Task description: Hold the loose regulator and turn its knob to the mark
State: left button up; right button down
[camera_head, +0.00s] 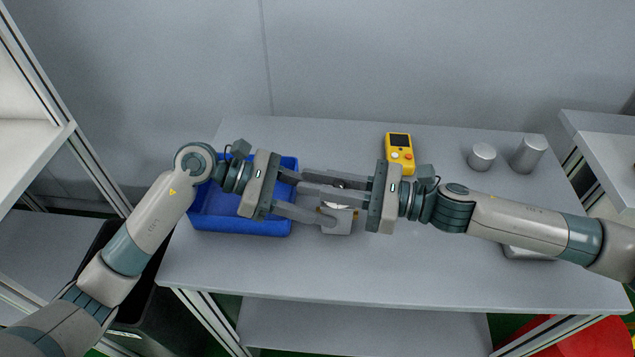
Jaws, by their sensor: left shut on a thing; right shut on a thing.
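The regulator (340,227) is a small light-grey block with a bit of orange at its right edge, held over the middle of the table. My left gripper (322,203) comes from the left and is shut on the regulator's body; one finger lies along the near side, and the far finger is partly hidden. My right gripper (316,184) comes from the right, with its fingers crossing over the top of the regulator. It is shut on what looks like the dark knob (341,184). Most of the knob and the mark are hidden by the fingers.
A blue bin (240,226) stands at the table's left, beneath my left gripper. A yellow handheld device (400,152) lies behind my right gripper. Two grey cylinders (482,157) (528,154) stand at the back right. The table's front middle (400,275) is clear.

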jog(key=shift+w+d+m+t+h, duration=0.3)
jog(key=shift+m+t+h, duration=0.55)
jog(key=shift+m+t, duration=0.65)
jog(key=shift+w+d+m+t+h, duration=0.1)
jog(key=shift+w+m+t+h, duration=0.3)
jog(key=shift+m+t+h, duration=1.05)
jog(key=shift+w+d+m+t+h, duration=0.15)
jog(key=shift+w+m+t+h, duration=0.4)
jog(key=shift+t, duration=1.6)
jog(key=shift+s+m, duration=0.2)
jog(key=shift+m, duration=0.1)
jog(key=c, duration=1.6)
grip_release()
jog(key=shift+c, duration=0.2)
jog(key=shift+d, duration=0.2)
jog(key=shift+v, duration=3.65)
jog(key=shift+f, duration=0.1)
